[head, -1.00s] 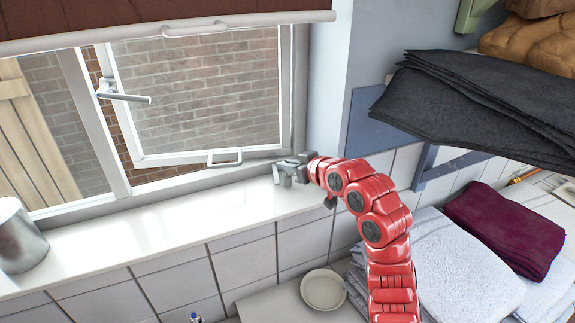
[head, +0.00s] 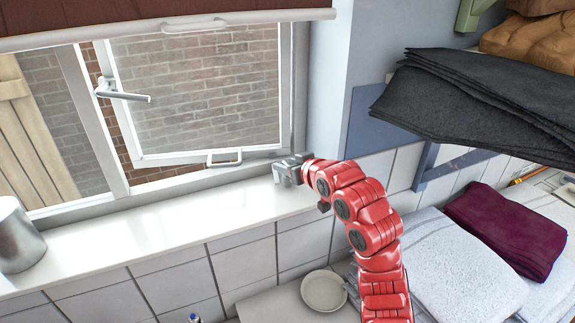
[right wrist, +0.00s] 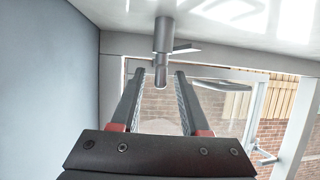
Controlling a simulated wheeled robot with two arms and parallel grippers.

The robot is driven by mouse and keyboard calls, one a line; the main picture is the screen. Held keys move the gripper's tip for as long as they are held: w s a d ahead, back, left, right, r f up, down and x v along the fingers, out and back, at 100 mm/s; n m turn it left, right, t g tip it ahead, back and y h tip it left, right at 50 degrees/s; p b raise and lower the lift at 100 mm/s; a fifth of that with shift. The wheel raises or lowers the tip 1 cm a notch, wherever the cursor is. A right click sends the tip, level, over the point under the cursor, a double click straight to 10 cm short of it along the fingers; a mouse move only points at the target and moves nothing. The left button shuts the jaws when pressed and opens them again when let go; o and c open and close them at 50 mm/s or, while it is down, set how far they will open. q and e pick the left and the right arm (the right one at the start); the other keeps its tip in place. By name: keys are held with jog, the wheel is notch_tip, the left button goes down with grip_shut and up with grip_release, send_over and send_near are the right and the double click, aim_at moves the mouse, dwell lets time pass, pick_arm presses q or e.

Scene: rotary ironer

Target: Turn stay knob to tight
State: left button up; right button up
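In the right wrist view, which looks upside down, a grey metal post with a narrower rounded end, which looks like the stay knob (right wrist: 162,40), stands on the white sill by the window frame. My right gripper (right wrist: 159,74) is open, and its two fingertips lie either side of the post's narrow end in the picture. I cannot tell whether they touch it. My left gripper is not in view.
The tilted window sash (head: 195,85) has a handle (head: 224,158) along its bottom, left of my gripper. The sill (head: 150,222) is clear up to a metal pot (head: 18,238). The wall corner (head: 325,95) is close on the right. Dark folded cloth (head: 470,110) lies at upper right.

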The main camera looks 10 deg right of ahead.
jog(key=shift+s+d, duration=0.15)
jog(key=shift+s, duration=0.05)
jog(key=b+v, duration=0.3)
jog(key=v, duration=1.4)
